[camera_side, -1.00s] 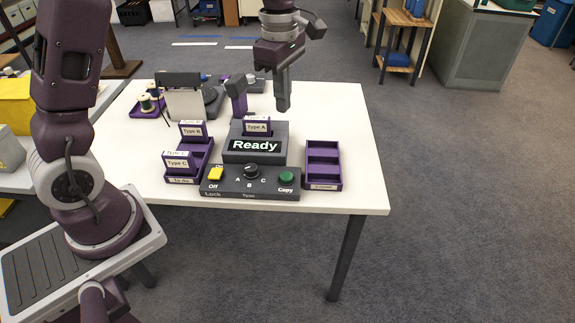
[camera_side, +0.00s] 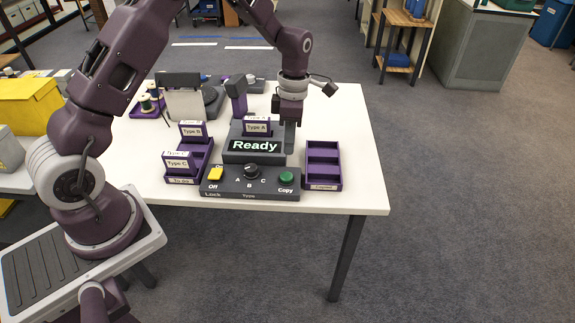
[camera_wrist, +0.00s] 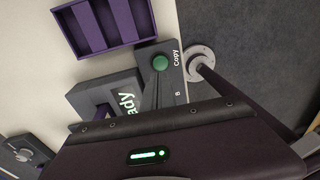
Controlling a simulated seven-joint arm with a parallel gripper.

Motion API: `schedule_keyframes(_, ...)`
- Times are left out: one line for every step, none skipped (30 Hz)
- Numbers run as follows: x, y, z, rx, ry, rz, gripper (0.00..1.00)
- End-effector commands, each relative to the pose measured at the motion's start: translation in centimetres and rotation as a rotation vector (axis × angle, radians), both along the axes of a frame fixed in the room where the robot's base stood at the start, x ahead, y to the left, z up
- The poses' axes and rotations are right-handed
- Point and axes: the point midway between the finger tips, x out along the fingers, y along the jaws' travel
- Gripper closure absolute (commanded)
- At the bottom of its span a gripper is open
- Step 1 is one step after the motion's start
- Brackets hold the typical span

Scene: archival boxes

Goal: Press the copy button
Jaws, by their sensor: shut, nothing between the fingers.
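The green round copy button (camera_side: 286,178) is at the right end of the dark control panel (camera_side: 232,187), above the label "Copy". It also shows in the wrist view (camera_wrist: 160,63), uncovered. The duplicator's display (camera_side: 255,146) reads "Ready", and a purple "Type A" cartridge (camera_side: 257,126) stands in its slot. The panel also has a type knob (camera_side: 251,171) and a yellow lock switch (camera_side: 215,173) above "Off". My gripper (camera_side: 289,151) is shut and empty, pointing down by the right side of the display unit, behind the button in the side view and apart from it.
An empty purple tray labelled "Copied" (camera_side: 322,184) stands right of the panel. A purple tray (camera_side: 203,160) on the left holds "Type B" (camera_side: 193,131) and "Type C" (camera_side: 179,163) cartridges. Spools and other devices stand at the back. The white table (camera_side: 355,150) is clear at the right.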

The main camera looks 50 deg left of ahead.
Motion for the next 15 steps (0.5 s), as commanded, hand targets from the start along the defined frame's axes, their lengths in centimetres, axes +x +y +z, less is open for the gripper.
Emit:
schedule_keyframes(-0.3,-0.1,-1.2,-0.003,0.006,0.002,1.00)
schedule_keyframes(-0.3,-0.1,-1.8,-0.002,0.005,0.002,1.00)
schedule_keyframes(-0.4,-0.1,-2.7,-0.001,0.004,0.000,1.00)
schedule_keyframes(-0.5,-0.2,-3.3,-0.002,0.004,-0.001,1.00)
schedule_keyframes(-0.5,-0.2,-3.8,-0.001,0.003,0.000,1.00)
schedule_keyframes(-0.6,-0.2,-4.5,-0.002,0.004,0.001,1.00)
schedule_keyframes(-0.6,-0.2,-5.0,-0.001,0.002,0.000,1.00)
schedule_keyframes(-0.7,-0.2,-5.5,-0.002,0.004,0.000,1.00)
schedule_keyframes(-0.7,-0.2,-5.9,-0.001,0.001,0.000,1.00)
schedule_keyframes(-0.7,-0.2,-6.3,-0.001,0.001,0.000,1.00)
schedule_keyframes(-0.8,-0.2,-6.5,-0.001,0.002,0.000,1.00)
schedule_keyframes(-0.8,-0.2,-6.8,0.000,0.001,0.000,1.00)
schedule_keyframes(-0.8,-0.3,-7.0,-0.001,0.001,0.000,1.00)
schedule_keyframes(-0.8,-0.3,-7.1,-0.001,-0.001,0.000,1.00)
schedule_keyframes(-0.8,-0.3,-7.2,-0.001,-0.001,0.000,1.00)
